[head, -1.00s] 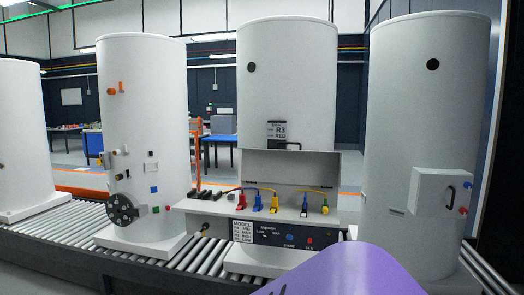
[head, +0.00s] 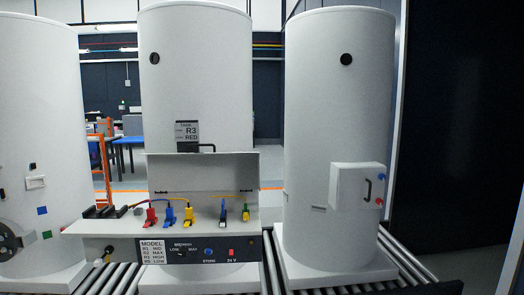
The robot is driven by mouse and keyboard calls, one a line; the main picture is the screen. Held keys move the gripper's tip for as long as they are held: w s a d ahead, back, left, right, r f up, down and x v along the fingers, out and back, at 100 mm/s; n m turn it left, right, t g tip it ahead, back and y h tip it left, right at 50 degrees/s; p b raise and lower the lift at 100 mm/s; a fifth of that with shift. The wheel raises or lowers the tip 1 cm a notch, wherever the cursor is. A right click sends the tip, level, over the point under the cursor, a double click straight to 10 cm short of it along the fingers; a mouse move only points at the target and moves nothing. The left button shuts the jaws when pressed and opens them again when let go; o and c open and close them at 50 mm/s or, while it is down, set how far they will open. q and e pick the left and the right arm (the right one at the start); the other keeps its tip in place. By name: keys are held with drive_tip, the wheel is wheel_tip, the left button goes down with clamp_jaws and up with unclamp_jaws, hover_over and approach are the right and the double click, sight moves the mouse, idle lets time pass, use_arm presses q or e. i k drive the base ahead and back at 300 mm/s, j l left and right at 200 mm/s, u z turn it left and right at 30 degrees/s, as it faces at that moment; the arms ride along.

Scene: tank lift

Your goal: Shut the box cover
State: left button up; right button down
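The box cover (head: 203,170) is a flat light-grey panel standing raised at the back of an open box on the front of the middle tank (head: 200,80). Its dark handle (head: 207,148) shows at the top edge. In front of it lies the box's white shelf (head: 130,226), with red, blue, yellow, white-blue and green clips and their cables. A dark control panel (head: 200,250) with a model list and buttons faces forward below. Neither of my grippers is in view.
The tank on the right (head: 330,120) carries a closed white box (head: 355,185) with a black handle. Another tank (head: 35,130) stands at the left. The tanks rest on a roller conveyor (head: 110,278). A dark wall (head: 450,130) fills the right side.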

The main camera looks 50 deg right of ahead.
sight(214, 171)
drive_tip(key=i+l+z, duration=0.85)
drive_tip(key=z, duration=0.15)
drive_tip(key=i+l, duration=0.15)
drive_tip(key=i, duration=0.3)
